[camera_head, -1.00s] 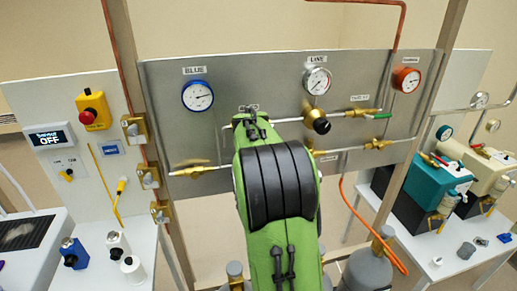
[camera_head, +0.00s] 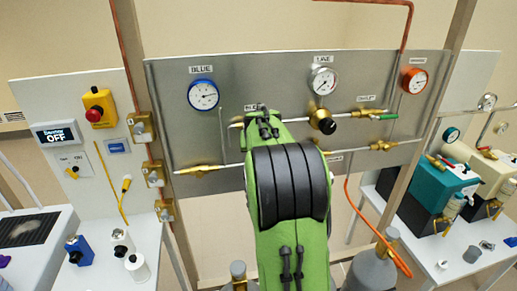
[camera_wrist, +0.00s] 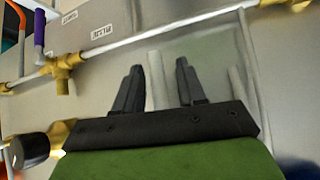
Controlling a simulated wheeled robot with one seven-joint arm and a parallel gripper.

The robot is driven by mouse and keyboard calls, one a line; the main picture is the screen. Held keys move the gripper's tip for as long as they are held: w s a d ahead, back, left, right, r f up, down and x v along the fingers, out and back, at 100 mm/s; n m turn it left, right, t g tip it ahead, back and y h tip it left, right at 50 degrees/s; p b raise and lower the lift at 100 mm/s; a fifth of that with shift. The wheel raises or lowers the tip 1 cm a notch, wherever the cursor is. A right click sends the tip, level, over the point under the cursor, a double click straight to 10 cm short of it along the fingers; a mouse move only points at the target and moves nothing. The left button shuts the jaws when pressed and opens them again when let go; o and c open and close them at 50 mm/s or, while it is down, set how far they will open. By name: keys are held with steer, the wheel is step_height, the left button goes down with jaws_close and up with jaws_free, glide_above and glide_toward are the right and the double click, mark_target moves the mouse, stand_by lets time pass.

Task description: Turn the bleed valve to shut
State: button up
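On the grey panel (camera_head: 400,72), a label (camera_head: 250,106) that seems to read BLEED is half covered by my green arm. The part of the pipe under it is hidden, so I cannot tell how the bleed valve stands. In the wrist view a brass fitting (camera_wrist: 65,66) sits on a pale pipe, to the left of my gripper, near a small label (camera_wrist: 102,32) too blurred to read surely. My gripper (camera_wrist: 158,78) is open, its two black fingers apart, with a grey pipe showing between or behind them. I see no contact. The arm hides the gripper in the head view.
The panel carries a blue gauge (camera_head: 203,95), a white gauge (camera_head: 323,81), an orange gauge (camera_head: 414,80), a black-knobbed regulator (camera_head: 322,121) and brass valves, one at the lower left (camera_head: 207,171). An orange hose (camera_head: 372,228) hangs below. Posts flank the panel.

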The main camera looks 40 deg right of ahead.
steer(key=shift+r, duration=0.1)
steer(key=v, duration=1.5)
steer(key=shift+s+a+r, duration=0.15)
steer(key=shift+a+r, duration=0.05)
steer(key=shift+r, duration=0.05)
steer(key=s+a+f+n+y, duration=0.2)
steer(key=s+a+f, duration=0.2)
steer(key=s+a, duration=0.2)
steer(key=s+a+f+n+g+y, duration=0.1)
steer(key=s+a+f+n, duration=0.2)
steer(key=s+a, duration=0.4)
steer(key=s+a+f+n+y, duration=0.2)
steer(key=s+a+f, duration=0.3)
steer(key=a, duration=0.5)
steer(key=shift+s+a+f+n+y, duration=0.3)
steer(key=shift+s+f+n, duration=0.15)
steer(key=shift+s, duration=0.2)
